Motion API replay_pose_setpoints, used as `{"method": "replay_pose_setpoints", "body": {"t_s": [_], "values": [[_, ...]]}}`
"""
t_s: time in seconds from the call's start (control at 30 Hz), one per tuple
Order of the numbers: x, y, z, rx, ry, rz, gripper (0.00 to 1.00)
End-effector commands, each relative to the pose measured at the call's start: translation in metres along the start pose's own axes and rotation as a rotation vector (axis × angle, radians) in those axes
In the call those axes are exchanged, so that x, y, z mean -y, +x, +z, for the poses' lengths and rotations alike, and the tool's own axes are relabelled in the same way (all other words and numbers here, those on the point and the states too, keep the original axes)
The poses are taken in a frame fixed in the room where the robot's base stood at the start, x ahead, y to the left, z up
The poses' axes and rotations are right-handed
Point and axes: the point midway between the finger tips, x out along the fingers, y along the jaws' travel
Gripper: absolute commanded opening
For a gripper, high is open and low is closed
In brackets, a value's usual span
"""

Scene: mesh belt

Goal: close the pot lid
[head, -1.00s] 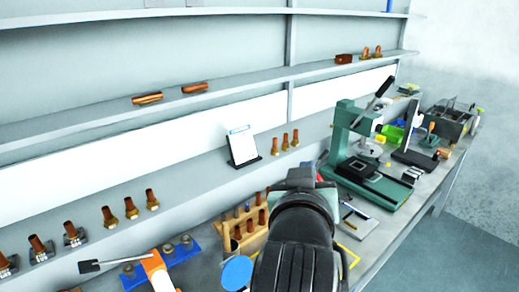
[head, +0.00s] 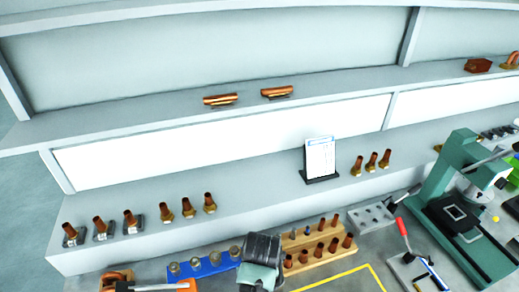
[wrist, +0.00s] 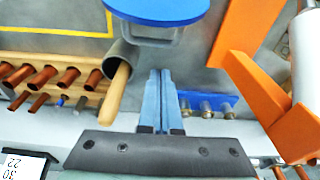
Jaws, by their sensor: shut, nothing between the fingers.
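My gripper (wrist: 160,74) is shut and empty in the wrist view, its two blue fingers side by side. Just beyond the fingertips is a round blue disc (wrist: 158,8) on a grey body, cut off by the top edge. It may be the pot's lid; I cannot tell whether it is open. Left of the fingertips is a dark grey cup (wrist: 121,52) with a wooden handle in it. I cannot tell if the cup is the pot. In the head view my dark wrist shows at the bottom centre, and the fingers and blue disc are not visible.
A wooden rack (head: 318,252) of copper pieces and a blue holder (head: 205,266) flank my wrist. An orange tool (wrist: 245,75) stands close right of the fingers in the wrist view. A green press (head: 450,200) stands at the right. The shelf holds copper fittings and a sign (head: 320,158).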

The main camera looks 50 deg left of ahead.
Motion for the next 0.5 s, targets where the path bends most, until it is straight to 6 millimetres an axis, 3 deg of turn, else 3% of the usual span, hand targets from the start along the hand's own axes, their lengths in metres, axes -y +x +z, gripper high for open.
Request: {"method": "replay_pose_setpoints", "body": {"t_s": [0.07, 0.23, 0.5], "values": [[0.0, 0.014, 0.001, 0.003, 0.001, -0.001, 0.0], [0.0, -0.003, 0.018, -0.001, 0.003, 0.0, 0.0], [-0.001, -0.01, 0.031, -0.002, 0.003, 0.002, 0.0]]}}
